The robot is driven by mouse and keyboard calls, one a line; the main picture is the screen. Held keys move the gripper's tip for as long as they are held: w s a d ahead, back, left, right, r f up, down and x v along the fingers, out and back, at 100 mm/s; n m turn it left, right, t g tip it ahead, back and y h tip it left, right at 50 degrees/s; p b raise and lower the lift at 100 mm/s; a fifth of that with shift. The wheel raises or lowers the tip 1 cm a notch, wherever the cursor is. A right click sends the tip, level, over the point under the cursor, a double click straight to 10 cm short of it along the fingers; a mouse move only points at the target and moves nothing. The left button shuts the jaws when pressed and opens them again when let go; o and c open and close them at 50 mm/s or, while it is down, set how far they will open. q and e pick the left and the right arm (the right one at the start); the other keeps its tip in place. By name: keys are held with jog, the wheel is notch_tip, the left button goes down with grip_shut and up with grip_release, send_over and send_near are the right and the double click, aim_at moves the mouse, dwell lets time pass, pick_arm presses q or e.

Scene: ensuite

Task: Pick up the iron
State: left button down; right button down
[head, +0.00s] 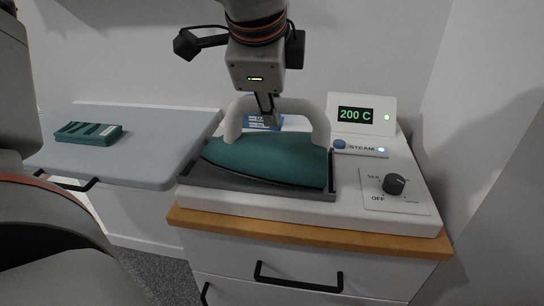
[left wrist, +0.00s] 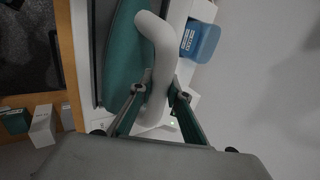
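The iron (head: 265,160) has a teal body and a white arched handle. It lies flat in a dark grey tray on a white station. My left gripper (head: 266,106) comes down from above onto the handle in the head view. In the left wrist view the handle (left wrist: 160,62) runs between the two fingertips of my left gripper (left wrist: 157,88). The fingers sit close against both sides of it and look shut on it. Contact on the far side is hidden. My right gripper is not in view.
The station's display (head: 356,115) reads 200 C. A dark dial (head: 394,184) and a blue steam button (head: 339,144) are at its right. A blue box (left wrist: 199,41) stands behind the iron. A grey board (head: 150,150) with a teal rack (head: 88,132) is at left. Walls stand behind and right.

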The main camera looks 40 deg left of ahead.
pick_arm(q)
jog(key=shift+r, duration=0.15)
notch_tip(320, 180, up, 20)
jog(key=p, duration=0.2)
dwell(0.6)
